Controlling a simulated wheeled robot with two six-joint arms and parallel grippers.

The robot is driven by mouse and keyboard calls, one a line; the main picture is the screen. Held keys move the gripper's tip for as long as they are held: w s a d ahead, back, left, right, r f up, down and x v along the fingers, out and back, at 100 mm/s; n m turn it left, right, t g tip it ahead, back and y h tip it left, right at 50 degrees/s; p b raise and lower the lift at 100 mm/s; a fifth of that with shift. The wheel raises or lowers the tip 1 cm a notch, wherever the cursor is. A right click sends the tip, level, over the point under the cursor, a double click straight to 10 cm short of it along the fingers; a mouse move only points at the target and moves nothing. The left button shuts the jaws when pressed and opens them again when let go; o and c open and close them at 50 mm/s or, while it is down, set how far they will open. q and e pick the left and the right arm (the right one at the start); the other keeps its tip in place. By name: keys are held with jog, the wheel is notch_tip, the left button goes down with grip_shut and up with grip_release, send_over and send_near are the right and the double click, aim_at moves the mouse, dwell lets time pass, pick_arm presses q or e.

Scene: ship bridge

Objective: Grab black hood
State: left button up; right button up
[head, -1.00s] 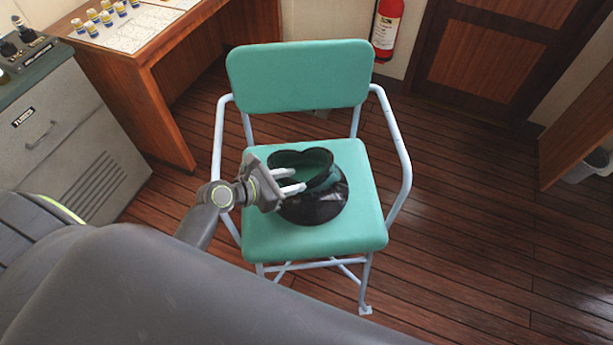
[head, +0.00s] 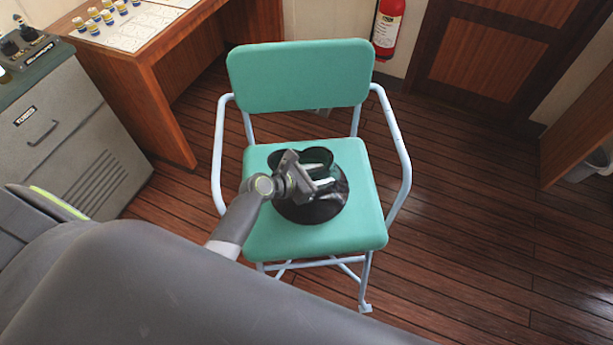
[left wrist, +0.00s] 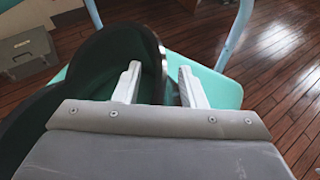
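The black hood (head: 312,208) is a glossy rounded piece with a raised, curved rim around an opening. It lies on the green seat (head: 268,240) of a chair. My left gripper (head: 325,184) is over the hood and hides part of it. In the left wrist view, my left gripper (left wrist: 158,88) is open, its two pale fingers apart. The dark rim of the hood (left wrist: 152,50) passes between the two fingers. I cannot tell whether either finger touches it. My right gripper is not in view.
The chair has a green backrest (head: 300,76) and pale tubular armrests (head: 393,130) on both sides of the seat. A wooden desk (head: 165,62) and a grey cabinet (head: 75,135) stand at left. A fire extinguisher (head: 388,28) hangs behind.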

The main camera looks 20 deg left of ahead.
pick_arm(q)
grip_shut()
jog(key=shift+r, duration=0.1)
dwell(1.2)
